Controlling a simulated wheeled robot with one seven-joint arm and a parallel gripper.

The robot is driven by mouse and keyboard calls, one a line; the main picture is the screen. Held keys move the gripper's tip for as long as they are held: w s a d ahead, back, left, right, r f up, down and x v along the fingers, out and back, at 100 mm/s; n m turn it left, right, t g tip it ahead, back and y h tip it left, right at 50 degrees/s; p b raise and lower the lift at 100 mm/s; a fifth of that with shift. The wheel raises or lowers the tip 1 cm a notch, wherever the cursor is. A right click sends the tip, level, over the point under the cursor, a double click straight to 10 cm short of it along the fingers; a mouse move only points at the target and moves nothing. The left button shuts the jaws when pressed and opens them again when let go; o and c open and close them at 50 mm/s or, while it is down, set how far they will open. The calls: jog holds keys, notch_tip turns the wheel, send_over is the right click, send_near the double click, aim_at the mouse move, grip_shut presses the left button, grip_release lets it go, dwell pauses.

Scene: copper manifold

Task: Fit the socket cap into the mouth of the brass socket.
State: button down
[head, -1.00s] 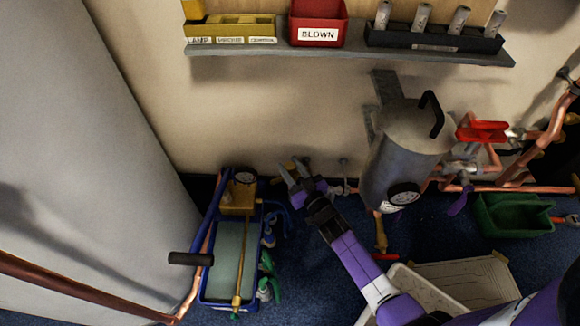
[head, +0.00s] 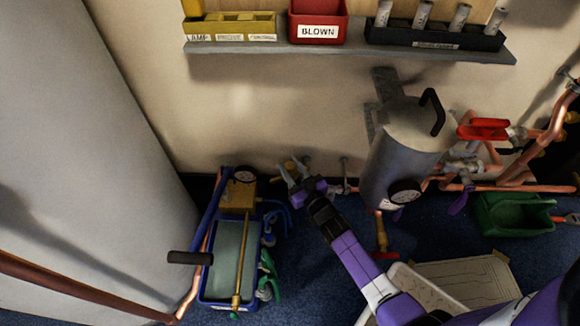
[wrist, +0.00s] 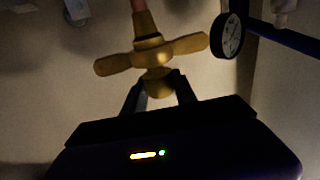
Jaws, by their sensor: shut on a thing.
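The socket cap (wrist: 158,55) is brass, with two wings and a round knob; it fills the middle of the wrist view. My gripper (wrist: 160,88) is shut on its knob. The brass socket (wrist: 145,22) shows just beyond the cap, on the end of a copper pipe (wrist: 138,5). Cap and socket meet in the picture, roughly in line; the cap hides the socket's mouth, so I cannot tell how deep the cap sits. In the head view my gripper (head: 293,172) is low by the wall, with small, dark brass parts around its fingertips.
A round gauge (wrist: 228,36) stands close right of the cap in the wrist view. In the head view, a blue-framed pump (head: 232,250) stands left of my gripper and a grey tank (head: 405,150) right of it. A shelf (head: 350,52) with bins hangs above.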

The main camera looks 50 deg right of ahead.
jog(key=shift+f+b, duration=0.4)
jog(key=shift+f, duration=0.1)
dwell(0.3)
jog(key=c, duration=0.9)
grip_release()
jog(key=shift+d, duration=0.1)
